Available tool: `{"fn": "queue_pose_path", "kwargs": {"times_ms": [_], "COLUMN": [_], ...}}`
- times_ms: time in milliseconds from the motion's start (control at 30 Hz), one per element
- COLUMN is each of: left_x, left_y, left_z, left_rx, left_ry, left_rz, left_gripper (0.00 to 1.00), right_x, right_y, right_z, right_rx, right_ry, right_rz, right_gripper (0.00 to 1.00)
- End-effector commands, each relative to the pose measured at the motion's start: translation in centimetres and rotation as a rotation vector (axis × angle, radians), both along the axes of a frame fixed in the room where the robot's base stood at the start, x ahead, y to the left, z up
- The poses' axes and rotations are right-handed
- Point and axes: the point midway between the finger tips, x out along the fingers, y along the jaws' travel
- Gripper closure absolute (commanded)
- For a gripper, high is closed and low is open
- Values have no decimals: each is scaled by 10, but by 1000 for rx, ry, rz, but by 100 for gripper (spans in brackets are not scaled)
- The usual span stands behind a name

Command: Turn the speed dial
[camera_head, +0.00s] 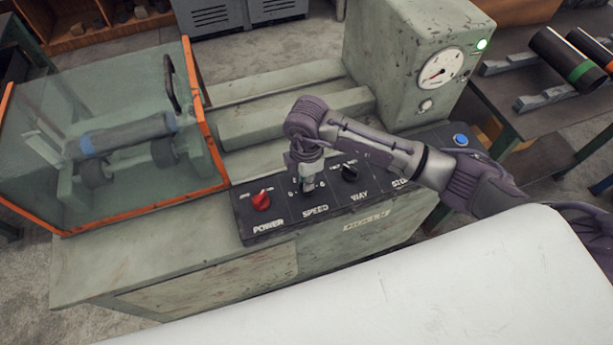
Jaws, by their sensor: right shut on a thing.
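The black control panel (285,222) sits on the front of a green-grey machine. The speed dial is at the panel spot labelled SPEED; my right gripper (308,184) covers most of it. My right arm comes in from the right and the gripper points down, shut on the speed dial. The dial's exact setting is hidden. A red power knob (261,201) is just left of the gripper, and the black WAY knob (350,171) is just right of it. My left gripper is not in view.
A clear guard with an orange frame (213,143) covers rollers and a pipe at left. A housing with a round gauge (441,67) and a lit green lamp (481,44) stands behind. A blue button (460,140) is at right. Dark pipes lie on a table at far right.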

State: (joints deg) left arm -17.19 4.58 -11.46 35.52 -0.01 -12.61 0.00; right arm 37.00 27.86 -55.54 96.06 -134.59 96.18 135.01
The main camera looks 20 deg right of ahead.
Motion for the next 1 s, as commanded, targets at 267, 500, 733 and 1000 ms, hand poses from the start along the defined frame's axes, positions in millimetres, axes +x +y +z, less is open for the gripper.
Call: {"fn": "queue_pose_path", "kwargs": {"times_ms": [267, 500, 733, 1000], "left_x": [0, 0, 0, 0], "left_y": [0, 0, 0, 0], "left_z": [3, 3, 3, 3], "left_rx": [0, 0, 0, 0], "left_ry": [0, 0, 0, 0], "left_rz": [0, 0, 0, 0], "left_gripper": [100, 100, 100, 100], "right_x": [3, 3, 3, 2], "right_y": [-1, -1, -1, -1], "right_z": [3, 2, 3, 1], "right_rx": [-1, -1, -1, -1], "right_ry": [-7, -8, -8, -4], "right_rz": [-80, -94, -93, -90], "right_gripper": [100, 100, 100, 62]}}
